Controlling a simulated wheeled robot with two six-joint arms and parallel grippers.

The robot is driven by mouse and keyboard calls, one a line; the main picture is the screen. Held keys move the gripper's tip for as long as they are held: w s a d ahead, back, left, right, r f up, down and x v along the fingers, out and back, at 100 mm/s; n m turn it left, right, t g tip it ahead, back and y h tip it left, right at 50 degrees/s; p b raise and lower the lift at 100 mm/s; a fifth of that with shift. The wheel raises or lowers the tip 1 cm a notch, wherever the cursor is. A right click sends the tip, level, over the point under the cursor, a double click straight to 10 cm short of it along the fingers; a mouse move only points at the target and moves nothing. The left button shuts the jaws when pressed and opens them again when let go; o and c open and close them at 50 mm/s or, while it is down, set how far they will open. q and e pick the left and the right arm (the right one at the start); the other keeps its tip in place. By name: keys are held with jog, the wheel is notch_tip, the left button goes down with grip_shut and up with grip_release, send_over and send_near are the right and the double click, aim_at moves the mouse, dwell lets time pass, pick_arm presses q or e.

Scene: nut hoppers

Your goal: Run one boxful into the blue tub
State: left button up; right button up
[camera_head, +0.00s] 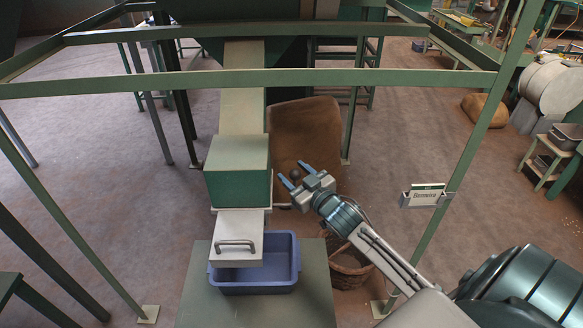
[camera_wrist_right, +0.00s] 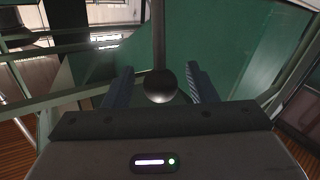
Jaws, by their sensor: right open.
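The blue tub (camera_head: 253,287) stands on a grey-green stand, partly under a pale slide (camera_head: 238,222) with a metal handle (camera_head: 236,244). The slide sticks out below a green box (camera_head: 238,189) at the foot of a pale chute (camera_head: 242,100). I cannot see inside the box. My right gripper (camera_head: 290,174) is open, right of the box. A dark ball knob (camera_head: 295,174) shows between its fingers. In the right wrist view the knob (camera_wrist_right: 160,84) on a dark rod (camera_wrist_right: 158,35) lies between the open fingers, with gaps on both sides. My left gripper is out of view.
A green frame rail (camera_head: 300,78) crosses in front, with slanting posts on both sides.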

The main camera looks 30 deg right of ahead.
jog(key=shift+w, duration=0.9)
grip_shut()
jog(key=shift+f, duration=0.1)
